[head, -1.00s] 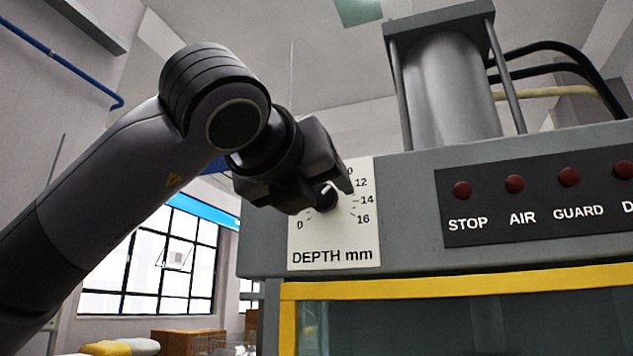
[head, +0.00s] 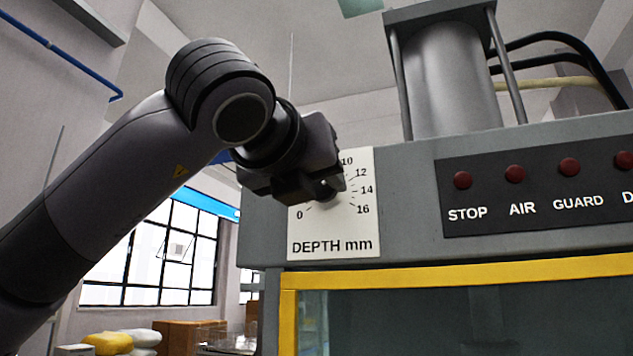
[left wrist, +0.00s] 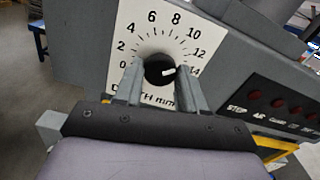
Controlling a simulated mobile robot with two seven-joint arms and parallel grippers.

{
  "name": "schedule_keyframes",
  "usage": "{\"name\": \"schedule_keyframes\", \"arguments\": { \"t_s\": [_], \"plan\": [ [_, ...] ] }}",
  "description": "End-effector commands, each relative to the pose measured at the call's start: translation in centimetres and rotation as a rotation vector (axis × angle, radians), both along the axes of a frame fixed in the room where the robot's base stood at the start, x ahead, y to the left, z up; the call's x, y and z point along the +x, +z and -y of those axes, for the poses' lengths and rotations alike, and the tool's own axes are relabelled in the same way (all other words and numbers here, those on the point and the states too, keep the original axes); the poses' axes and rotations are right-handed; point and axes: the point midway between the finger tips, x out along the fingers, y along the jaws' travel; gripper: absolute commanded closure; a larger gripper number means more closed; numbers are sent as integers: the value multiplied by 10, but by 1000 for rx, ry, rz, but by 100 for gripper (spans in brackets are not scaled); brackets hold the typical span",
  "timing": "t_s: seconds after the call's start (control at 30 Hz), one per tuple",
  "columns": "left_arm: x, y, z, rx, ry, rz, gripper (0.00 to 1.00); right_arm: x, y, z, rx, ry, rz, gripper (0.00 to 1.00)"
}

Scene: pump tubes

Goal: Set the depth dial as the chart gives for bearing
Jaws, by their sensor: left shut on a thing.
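The depth dial is a black round knob (left wrist: 156,66) with a white mark, on a white scale plate (head: 364,231) lettered DEPTH mm. My left gripper (head: 326,188) is at the knob; in the left wrist view its two fingers (left wrist: 159,72) stand on either side of it, shut on it. In that view the white mark points right, roughly toward 14, beside the right finger. That finger hides part of the scale past 14. In the head view my gripper covers the lower and middle numbers except 0. No chart shows in these frames.
The plate sits on a grey machine front (head: 411,205). To its right is a dark panel (head: 480,187) with red lamps labelled STOP, AIR and GUARD. A yellow-framed window (head: 460,274) lies below, and a metal cylinder (head: 450,80) stands on top.

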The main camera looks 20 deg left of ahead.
Motion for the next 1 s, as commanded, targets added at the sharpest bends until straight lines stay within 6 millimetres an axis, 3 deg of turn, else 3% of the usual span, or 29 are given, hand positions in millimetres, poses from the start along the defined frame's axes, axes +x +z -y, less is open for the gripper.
{"name": "schedule_keyframes", "arguments": {
  "t_s": [0.6,1.0],
  "plan": [
    [0,0,0,488,-1,16,90,0,-4,-1,4,3,-2,57],
    [0,0,0,671,-2,21,90,1,-2,-1,3,4,0,57]
  ]
}}
